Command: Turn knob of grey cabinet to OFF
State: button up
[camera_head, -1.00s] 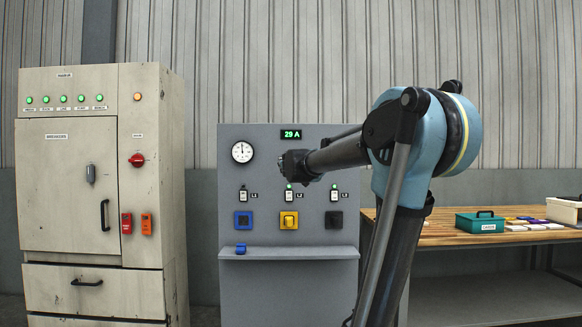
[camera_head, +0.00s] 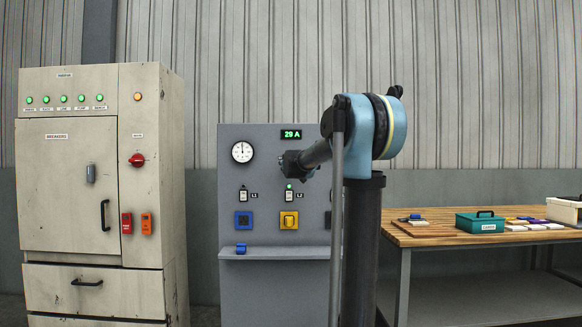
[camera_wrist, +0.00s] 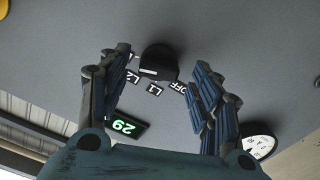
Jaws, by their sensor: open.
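The grey cabinet (camera_head: 262,288) stands in the middle of the head view, with a round gauge (camera_head: 242,152) and a green 29 A display (camera_head: 291,134). Its black knob (camera_wrist: 158,62) shows in the wrist view, with a white mark on the side facing the L1 and L2 labels; the OFF label (camera_wrist: 177,88) is beside L1. I cannot tell exactly which label the mark points to. My gripper (camera_wrist: 165,62) is open, with its fingers on either side of the knob; contact is unclear. In the head view my gripper (camera_head: 290,163) hides the knob.
A beige cabinet (camera_head: 70,190) with a red knob (camera_head: 136,160) stands at the left. Below my gripper are switches, a blue socket (camera_head: 243,220), a yellow socket (camera_head: 288,220) and a shelf (camera_head: 270,254). A wooden table (camera_head: 450,235) with a teal box (camera_head: 480,222) stands at the right.

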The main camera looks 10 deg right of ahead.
jog(key=shift+w, duration=0.6)
jog(key=shift+c, duration=0.3)
jog(key=c, duration=1)
